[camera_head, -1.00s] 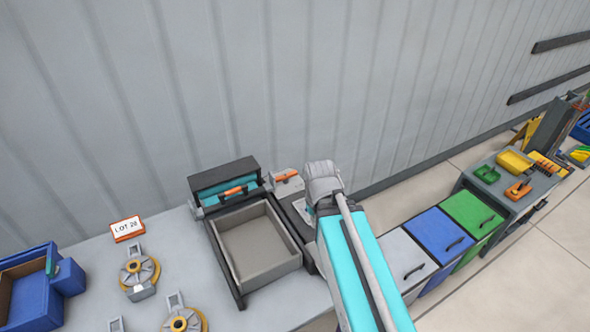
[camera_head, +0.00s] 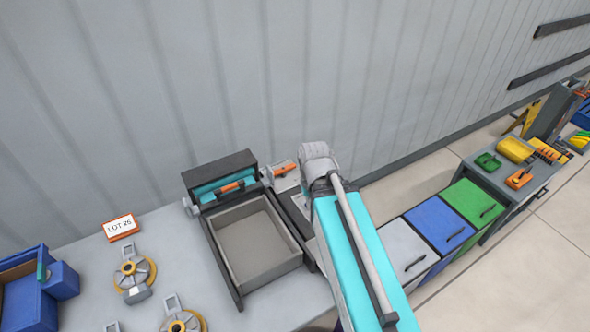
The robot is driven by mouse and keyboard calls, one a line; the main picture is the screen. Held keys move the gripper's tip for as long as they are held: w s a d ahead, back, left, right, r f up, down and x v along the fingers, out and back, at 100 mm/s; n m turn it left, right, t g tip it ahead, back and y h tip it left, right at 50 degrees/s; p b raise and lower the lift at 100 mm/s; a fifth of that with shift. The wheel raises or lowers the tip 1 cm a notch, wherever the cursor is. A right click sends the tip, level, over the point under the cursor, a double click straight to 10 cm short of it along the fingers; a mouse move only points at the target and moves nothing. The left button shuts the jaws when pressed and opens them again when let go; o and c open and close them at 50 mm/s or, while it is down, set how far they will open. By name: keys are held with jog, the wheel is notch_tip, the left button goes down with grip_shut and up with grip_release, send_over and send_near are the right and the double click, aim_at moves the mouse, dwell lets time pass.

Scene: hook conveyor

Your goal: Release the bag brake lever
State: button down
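An orange lever (camera_head: 284,168) on a small grey mount stands at the back of the grey bench, right of a black-framed machine. I cannot tell if it is the bag brake lever. Another orange handle (camera_head: 231,186) lies across the teal front of that machine (camera_head: 221,165), above an empty grey tray (camera_head: 293,256). My turquoise arm reaches up from the bottom, and its grey wrist is just right of the orange lever. My gripper's fingers are hidden behind the wrist and arm, so its state and any contact do not show.
On the bench, a LOT 20 sign (camera_head: 120,227), round yellow-and-grey fittings (camera_head: 134,272) and a blue bin (camera_head: 38,297) stand at left. White, blue (camera_head: 440,229) and green lidded bins stand at right, before a tool table (camera_head: 505,171). The corrugated wall (camera_head: 330,70) closes off the back.

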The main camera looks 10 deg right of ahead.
aim_at(284, 170)
jog(key=w+d+f+n+t+b, duration=0.1)
jog(key=w+f+t+b, duration=0.1)
jog(key=w, duration=0.8)
jog(key=w+d+f+n+t+y+b, duration=0.1)
jog(key=w+b, duration=0.3)
jog(key=w, duration=0.7)
jog(key=shift+d+f+n+t, duration=0.5)
jog(key=shift+f+n+t, duration=0.1)
jog(key=shift+f+n, duration=0.25)
jog(key=shift+f, duration=0.15)
jog(key=b+x, duration=0.9)
jog(key=x, duration=0.1)
jog(key=shift+a+f+b, duration=0.1)
jog(key=shift+a+b, duration=0.05)
jog(key=shift+b, duration=0.2)
jog(key=shift+w+a+r, duration=0.1)
jog(key=shift+w+a, duration=0.1)
jog(key=shift+w, duration=0.4)
jog(key=shift+w+a+r, duration=0.15)
jog(key=shift+w, duration=0.4)
jog(key=shift+w+a, duration=0.25)
jog(key=shift+w, duration=0.45)
jog(key=shift+a+y, duration=0.2)
jog(key=shift+y, duration=0.1)
jog(key=shift+d+n, duration=0.1)
jog(key=shift+n, duration=0.15)
